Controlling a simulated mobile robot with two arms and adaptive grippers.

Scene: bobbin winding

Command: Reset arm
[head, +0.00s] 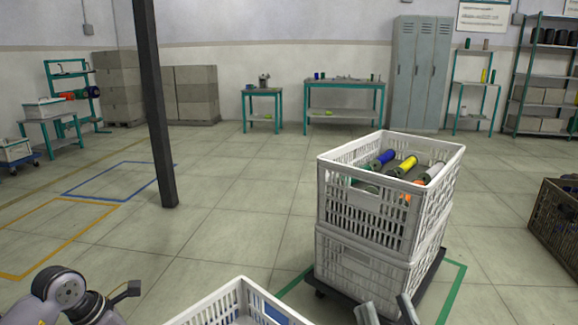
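My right gripper (386,309) shows at the bottom edge, right of centre. Its two grey fingertips stand apart with nothing seen between them. It is in front of the stacked white crates in the picture. My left arm (75,296) comes in at the bottom left, folded; its gripper cannot be made out clearly, so I cannot tell if it is open or shut. The upper white crate (368,214) holds several bobbins, among them a blue one (382,159) and a yellow one (403,166).
A lower white crate (360,270) stands under it on a dark dolly (431,283). Another white crate (240,296) is at the bottom centre. A dark post (155,110) rises at the left. A dark crate (556,222) is at the right edge. The middle floor is clear.

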